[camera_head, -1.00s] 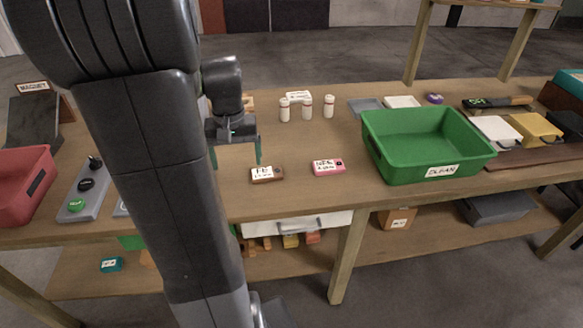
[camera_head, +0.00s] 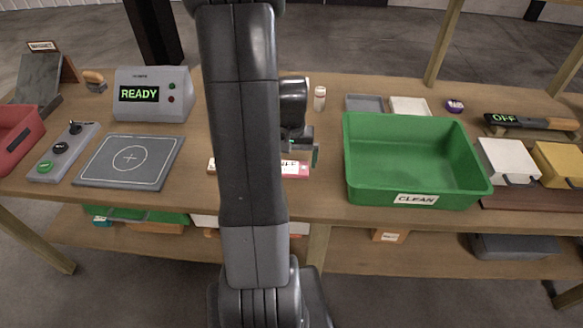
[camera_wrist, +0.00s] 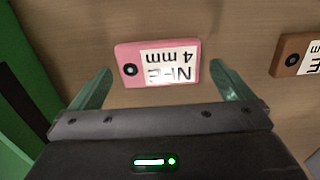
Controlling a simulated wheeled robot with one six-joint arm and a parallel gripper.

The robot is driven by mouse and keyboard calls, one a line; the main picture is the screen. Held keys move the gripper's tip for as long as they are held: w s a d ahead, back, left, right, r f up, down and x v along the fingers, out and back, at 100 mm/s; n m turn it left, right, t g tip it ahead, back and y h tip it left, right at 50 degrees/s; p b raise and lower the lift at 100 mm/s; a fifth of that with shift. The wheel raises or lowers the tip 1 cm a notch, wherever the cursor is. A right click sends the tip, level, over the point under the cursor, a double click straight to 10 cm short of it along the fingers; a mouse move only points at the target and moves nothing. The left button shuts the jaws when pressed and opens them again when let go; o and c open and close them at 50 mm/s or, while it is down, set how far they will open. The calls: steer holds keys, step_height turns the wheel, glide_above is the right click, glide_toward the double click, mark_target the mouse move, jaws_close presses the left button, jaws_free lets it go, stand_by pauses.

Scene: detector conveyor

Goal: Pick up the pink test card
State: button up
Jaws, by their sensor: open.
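The pink test card (camera_wrist: 158,62) lies flat on the wooden table, with a white label and a black dot. In the head view the pink card (camera_head: 297,169) is partly hidden behind my arm. My gripper (camera_wrist: 158,88) is open and empty, its green fingers spread to either side of the pink card's near edge in the wrist view. In the head view my gripper (camera_head: 300,155) is just above the card. I cannot tell its exact height.
A brown card (camera_wrist: 297,54) lies close beside the pink one. The green bin (camera_head: 418,190) labelled CLEAN stands right of my gripper. A grey plate (camera_head: 130,160), a READY display box (camera_head: 153,92) and a white bottle (camera_head: 319,98) also stand on the table.

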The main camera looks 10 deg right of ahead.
steer(key=shift+f, duration=0.9)
steer(key=c, duration=0.8)
